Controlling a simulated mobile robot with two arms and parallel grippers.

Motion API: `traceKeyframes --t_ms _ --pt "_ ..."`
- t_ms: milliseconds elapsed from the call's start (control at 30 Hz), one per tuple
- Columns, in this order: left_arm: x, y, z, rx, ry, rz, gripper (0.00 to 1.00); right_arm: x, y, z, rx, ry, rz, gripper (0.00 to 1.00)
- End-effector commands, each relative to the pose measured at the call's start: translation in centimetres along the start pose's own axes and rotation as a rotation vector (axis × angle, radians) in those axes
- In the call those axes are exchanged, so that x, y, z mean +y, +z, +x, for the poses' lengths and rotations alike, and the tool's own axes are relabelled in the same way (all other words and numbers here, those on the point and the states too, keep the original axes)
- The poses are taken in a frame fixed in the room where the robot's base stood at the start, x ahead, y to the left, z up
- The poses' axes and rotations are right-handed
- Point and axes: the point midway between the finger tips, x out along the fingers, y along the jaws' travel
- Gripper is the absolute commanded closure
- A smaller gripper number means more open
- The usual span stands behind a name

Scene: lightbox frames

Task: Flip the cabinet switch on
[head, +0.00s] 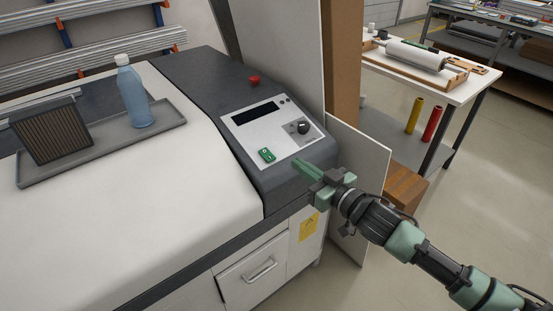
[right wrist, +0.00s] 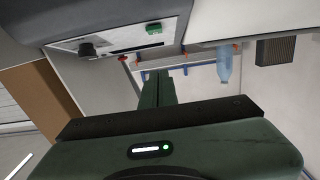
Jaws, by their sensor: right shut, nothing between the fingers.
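The cabinet's dark sloped control panel carries a light plate (head: 245,138) with a green rocker switch (head: 267,154) at its lower left. The switch also shows in the right wrist view (right wrist: 153,28), near the top. I cannot tell which way it is set. My right gripper (head: 298,165) is shut and empty, its fingertips just to the right of the switch in the head view and seemingly apart from it. In the right wrist view its closed fingers (right wrist: 157,82) point toward the panel area, below the switch. My left gripper is not in view.
A black knob (head: 304,127), a dark display and a red button (head: 254,80) are on the panel. A grey tray (head: 95,157) with a blue bottle (head: 132,92) and a dark filter (head: 50,132) lies on the white cover. A white board (head: 359,180) stands right of the cabinet.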

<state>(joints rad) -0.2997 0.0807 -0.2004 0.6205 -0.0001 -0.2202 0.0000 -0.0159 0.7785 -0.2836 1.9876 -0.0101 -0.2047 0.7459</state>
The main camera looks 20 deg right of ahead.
Motion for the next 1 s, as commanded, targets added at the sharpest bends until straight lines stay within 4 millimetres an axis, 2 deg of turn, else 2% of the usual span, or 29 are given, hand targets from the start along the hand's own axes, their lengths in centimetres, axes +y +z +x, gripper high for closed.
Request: traceKeyframes --t_ms 467,533,700,1000 --pt "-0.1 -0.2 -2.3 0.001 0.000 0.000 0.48 0.0 -0.4 9.4 0.002 0.001 0.000 1.00" --pt "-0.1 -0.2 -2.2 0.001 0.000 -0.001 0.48 0.0 1.2 9.7 -0.004 0.002 0.002 1.00" --pt "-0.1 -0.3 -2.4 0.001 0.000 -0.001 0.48 0.0 3.1 10.1 -0.001 0.001 0.002 1.00" --pt "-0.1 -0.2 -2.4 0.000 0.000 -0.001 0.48 0.0 3.9 10.2 0.000 0.000 -0.001 1.00"
